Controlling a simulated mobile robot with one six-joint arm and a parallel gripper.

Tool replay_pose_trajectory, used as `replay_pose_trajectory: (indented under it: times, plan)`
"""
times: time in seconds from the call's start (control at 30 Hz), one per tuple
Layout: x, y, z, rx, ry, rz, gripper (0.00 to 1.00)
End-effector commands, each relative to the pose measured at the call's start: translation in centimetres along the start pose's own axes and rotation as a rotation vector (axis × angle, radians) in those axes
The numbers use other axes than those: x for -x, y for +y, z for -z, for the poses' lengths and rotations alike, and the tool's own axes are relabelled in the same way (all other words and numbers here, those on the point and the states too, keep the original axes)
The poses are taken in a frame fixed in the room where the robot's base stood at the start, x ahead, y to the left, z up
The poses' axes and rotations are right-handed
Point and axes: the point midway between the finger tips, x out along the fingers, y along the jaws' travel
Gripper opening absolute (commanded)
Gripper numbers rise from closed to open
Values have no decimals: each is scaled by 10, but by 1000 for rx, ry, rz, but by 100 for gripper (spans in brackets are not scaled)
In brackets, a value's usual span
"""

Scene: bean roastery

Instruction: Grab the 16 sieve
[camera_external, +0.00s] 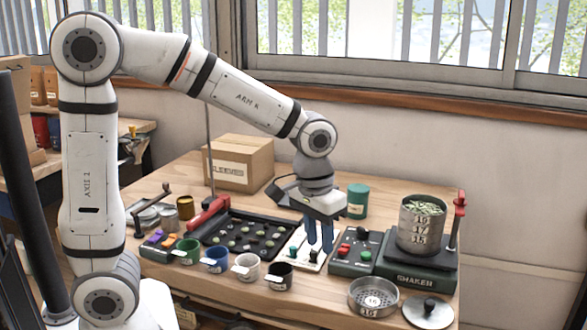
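A round, shallow metal sieve (373,298) lies at the table's front edge, right of centre. The number on its front is small and looks like 16. A stack of metal sieves (422,226) stands on the shaker, with pale beans in the top one; its labels seem to include 17 and 15. My gripper (319,248) points down over the white panel, behind and left of the loose sieve and apart from it. Its blue fingers look apart, with nothing seen between them.
The shaker (412,281) with a red-topped post stands at right. A metal lid (428,311) with a black knob lies beside the loose sieve. Several cups, a dark bean tray (247,241), a control box (355,255), a green tin (357,201) and a cardboard box (240,163) crowd the table.

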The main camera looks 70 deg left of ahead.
Motion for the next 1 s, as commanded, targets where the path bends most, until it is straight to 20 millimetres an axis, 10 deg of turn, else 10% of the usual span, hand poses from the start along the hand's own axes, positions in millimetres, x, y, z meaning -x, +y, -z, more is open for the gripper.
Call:
replay_pose_trajectory:
  times: [0.4,1.0]
  plan:
    - [-61,95,102,258,-70,37,30]
    - [-124,110,115,320,-83,49,30]
